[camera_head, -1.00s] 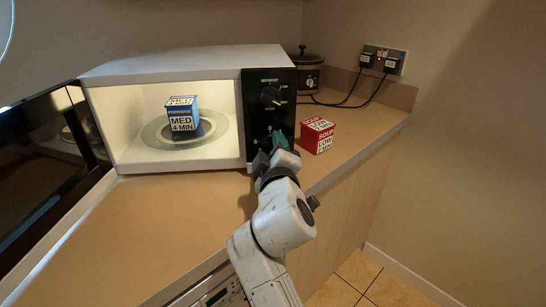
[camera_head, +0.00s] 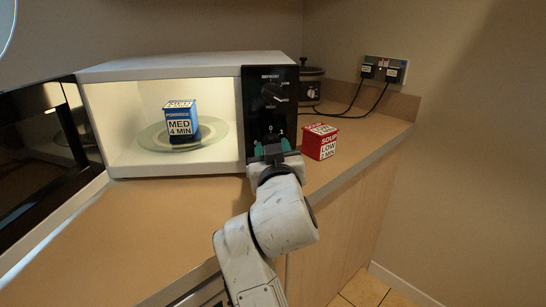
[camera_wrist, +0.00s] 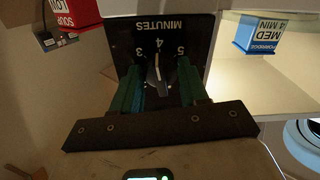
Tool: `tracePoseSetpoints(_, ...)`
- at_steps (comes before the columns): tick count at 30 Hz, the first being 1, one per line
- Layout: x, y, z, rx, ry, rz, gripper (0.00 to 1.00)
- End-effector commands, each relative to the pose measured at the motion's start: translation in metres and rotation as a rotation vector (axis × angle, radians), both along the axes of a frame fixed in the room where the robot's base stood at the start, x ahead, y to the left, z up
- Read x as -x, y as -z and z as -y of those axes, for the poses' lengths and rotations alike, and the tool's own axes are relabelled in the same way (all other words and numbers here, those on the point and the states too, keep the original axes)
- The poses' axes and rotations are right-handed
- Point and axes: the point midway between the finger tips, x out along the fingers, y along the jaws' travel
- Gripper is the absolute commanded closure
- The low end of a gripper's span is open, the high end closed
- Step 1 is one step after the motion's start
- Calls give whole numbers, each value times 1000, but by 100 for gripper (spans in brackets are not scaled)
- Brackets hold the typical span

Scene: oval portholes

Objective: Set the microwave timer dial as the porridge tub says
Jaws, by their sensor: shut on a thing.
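The microwave (camera_head: 190,70) stands on the counter with its door open at the left. The blue porridge tub (camera_head: 180,124) sits on the turntable inside and reads "MED 4 MIN"; it also shows upside down in the wrist view (camera_wrist: 259,35). My gripper (camera_wrist: 160,84) is shut on the dial, one green finger on each side. In the head view my gripper (camera_head: 271,150) hides the dial.
An upper dial (camera_head: 275,92) is on the same panel. The red soup tub (camera_head: 320,142), reading "LOW 2 MIN", stands just right of my gripper. A dark cooker (camera_head: 311,88) and a wall socket (camera_head: 385,70) with cables are behind. The front counter (camera_head: 130,220) is clear.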

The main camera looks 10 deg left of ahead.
Motion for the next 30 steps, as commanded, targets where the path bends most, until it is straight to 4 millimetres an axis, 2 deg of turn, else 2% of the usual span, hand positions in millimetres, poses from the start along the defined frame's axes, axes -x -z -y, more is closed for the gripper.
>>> tracePoseSetpoints(1,0,6,0,-23,1,-14,87)
tracePoseSetpoints(10,0,5,0,-123,2,-41,87)
tracePoseSetpoints(26,0,5,0,-142,2,-47,87)
tracePoseSetpoints(27,0,5,0,-142,2,-47,53)
tracePoseSetpoints(30,0,4,0,-142,2,-45,43)
